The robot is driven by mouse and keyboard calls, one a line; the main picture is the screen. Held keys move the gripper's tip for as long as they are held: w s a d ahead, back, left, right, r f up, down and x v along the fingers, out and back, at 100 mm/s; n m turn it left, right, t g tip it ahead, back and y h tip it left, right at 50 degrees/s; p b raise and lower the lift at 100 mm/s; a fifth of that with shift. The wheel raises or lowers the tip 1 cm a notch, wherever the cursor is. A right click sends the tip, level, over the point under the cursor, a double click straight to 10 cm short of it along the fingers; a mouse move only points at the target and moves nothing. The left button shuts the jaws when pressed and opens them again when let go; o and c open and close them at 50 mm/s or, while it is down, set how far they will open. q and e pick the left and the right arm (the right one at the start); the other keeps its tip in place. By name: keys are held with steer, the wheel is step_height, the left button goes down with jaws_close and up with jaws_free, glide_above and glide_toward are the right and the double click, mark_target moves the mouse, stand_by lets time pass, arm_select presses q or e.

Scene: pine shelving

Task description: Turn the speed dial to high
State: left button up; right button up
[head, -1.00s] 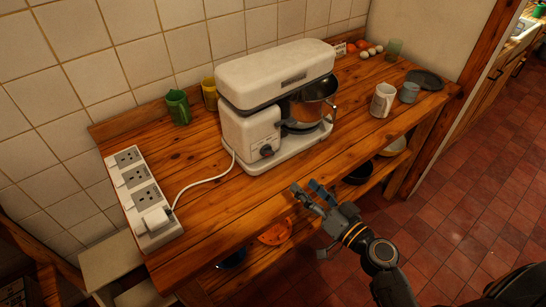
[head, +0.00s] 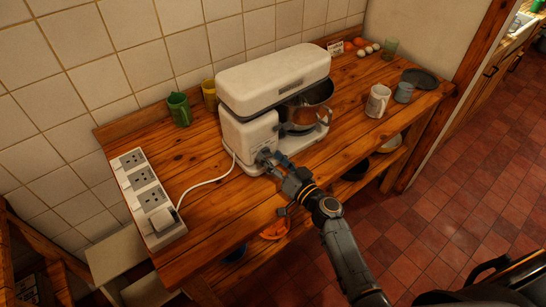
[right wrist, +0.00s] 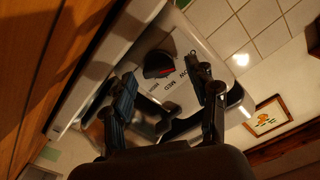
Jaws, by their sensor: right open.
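The white stand mixer (head: 275,80) stands on the wooden counter, with its metal bowl (head: 300,108) at the right. Its speed dial (right wrist: 158,65) is a round black knob with a red mark, on the white panel; lettering including "MED" is printed beside it. In the head view my right gripper (head: 268,160) is at the mixer's front panel and mostly covers the dial. In the right wrist view the gripper (right wrist: 163,78) is open, with a finger on either side of the dial and gaps between. I cannot tell how near the fingertips are to the panel. My left gripper is not in view.
A white cable runs from the mixer to a power strip (head: 148,195) at the left. The counter's front strip is clear.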

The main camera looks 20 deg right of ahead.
steer(key=c, duration=1.1)
steer(key=shift+c, duration=0.2)
